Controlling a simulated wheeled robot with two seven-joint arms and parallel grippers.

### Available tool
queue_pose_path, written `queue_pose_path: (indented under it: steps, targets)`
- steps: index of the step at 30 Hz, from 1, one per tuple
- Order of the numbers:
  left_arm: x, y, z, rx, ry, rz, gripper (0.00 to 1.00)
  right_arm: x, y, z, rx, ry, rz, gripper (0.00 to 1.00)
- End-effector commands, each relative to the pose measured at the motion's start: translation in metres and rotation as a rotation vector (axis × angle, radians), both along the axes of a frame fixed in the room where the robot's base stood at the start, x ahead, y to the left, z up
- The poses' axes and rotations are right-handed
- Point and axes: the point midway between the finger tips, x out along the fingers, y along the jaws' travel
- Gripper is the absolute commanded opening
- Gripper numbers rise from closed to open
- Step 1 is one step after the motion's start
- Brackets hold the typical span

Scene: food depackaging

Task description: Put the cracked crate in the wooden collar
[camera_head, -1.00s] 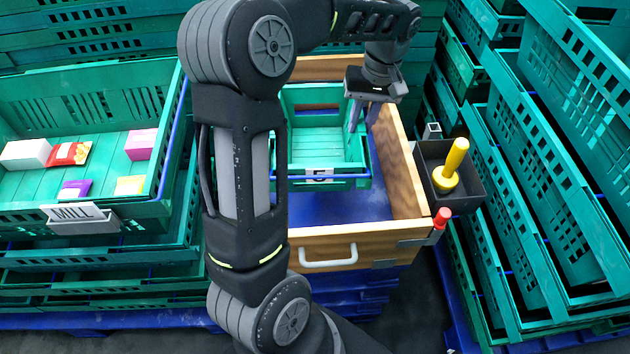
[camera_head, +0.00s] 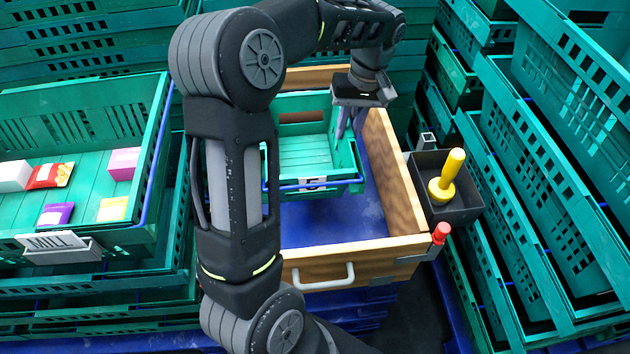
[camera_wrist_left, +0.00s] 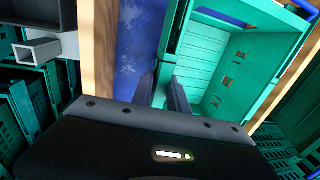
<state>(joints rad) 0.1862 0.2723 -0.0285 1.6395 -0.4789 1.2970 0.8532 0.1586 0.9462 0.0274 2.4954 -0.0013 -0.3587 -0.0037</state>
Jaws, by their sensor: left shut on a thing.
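A small green crate (camera_head: 312,153) with a label on its front is inside the wooden collar (camera_head: 400,185), over the blue floor within it. It also shows in the left wrist view (camera_wrist_left: 203,46). My left gripper (camera_head: 350,128) is shut on the crate's right wall; in the left wrist view its fingers (camera_wrist_left: 162,92) straddle that wall. I cannot tell whether the crate touches the blue floor. My arm hides part of the collar's left side and the crate's left edge. I cannot make out a crack. My right gripper is not in view.
A black bin (camera_head: 462,205) with a yellow-handled tool (camera_head: 448,178) is mounted outside the collar's right wall, near a red knob (camera_head: 441,232). A large green crate (camera_head: 150,215) holding several packets stands at left. Stacked green crates (camera_head: 560,150) crowd the right.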

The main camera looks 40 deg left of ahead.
Motion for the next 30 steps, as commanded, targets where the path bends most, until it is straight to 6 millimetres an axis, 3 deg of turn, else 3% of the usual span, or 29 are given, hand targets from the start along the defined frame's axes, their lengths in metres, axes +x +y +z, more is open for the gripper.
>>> queue_pose_path:
  steps: [9,20,30]
  targets:
    - [-0.001,0.000,-0.045,0.001,0.003,-0.001,0.00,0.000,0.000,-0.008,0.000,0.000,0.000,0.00]
    - [0.000,0.000,-0.049,0.000,0.001,-0.001,0.00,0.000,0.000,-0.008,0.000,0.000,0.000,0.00]
    - [-0.001,0.000,-0.094,0.000,0.002,-0.001,0.00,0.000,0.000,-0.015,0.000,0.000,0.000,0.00]
